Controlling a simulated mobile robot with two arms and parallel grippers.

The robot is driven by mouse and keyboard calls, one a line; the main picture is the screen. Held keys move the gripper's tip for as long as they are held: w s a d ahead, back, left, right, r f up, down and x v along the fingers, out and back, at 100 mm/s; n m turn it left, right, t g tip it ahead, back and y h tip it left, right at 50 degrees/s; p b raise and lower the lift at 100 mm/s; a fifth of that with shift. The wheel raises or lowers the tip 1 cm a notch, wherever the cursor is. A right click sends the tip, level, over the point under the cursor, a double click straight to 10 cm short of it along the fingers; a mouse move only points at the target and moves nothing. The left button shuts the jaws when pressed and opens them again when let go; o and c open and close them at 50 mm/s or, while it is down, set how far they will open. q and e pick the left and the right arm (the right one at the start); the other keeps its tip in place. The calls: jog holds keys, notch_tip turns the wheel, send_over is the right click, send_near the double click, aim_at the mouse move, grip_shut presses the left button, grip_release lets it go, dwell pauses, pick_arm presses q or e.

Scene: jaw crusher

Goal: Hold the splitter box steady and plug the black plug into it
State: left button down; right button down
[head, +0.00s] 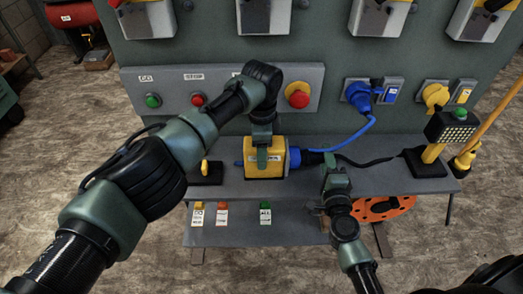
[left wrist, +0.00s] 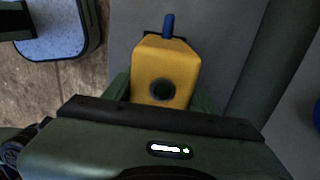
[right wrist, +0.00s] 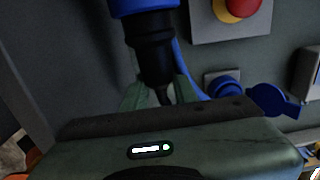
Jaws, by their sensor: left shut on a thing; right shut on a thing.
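The yellow splitter box (head: 264,168) sits on the grey shelf, with a blue socket (head: 294,158) on its right side. My left gripper (head: 263,152) comes down from above and is shut on the box. In the left wrist view the box (left wrist: 170,62) shows a round dark opening between the fingers. The black plug (head: 312,158) is at the blue socket, in line with it. My right gripper (head: 330,165) is shut on the plug's rear part. In the right wrist view the plug (right wrist: 153,52) meets the blue socket (right wrist: 142,6); how deep it sits I cannot tell.
A black cable (head: 372,163) trails right along the shelf (head: 225,188). A blue cable (head: 352,136) runs from a blue wall plug (head: 359,95) down behind the black plug. An orange reel (head: 384,208) is below the shelf.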

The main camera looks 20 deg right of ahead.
jog(key=shift+w+a, duration=0.2)
jog(key=shift+a, duration=0.55)
jog(key=c, duration=1)
grip_release()
jog(key=shift+c, duration=0.2)
jog(key=shift+s+d, duration=0.35)
jog(key=shift+d, duration=1.1)
jog(key=shift+s+d, duration=0.4)
jog(key=shift+d, duration=1.1)
jog(key=shift+s+d, duration=0.35)
jog(key=shift+d, duration=1.1)
pick_arm(q)
jog(key=shift+c, duration=2)
grip_release()
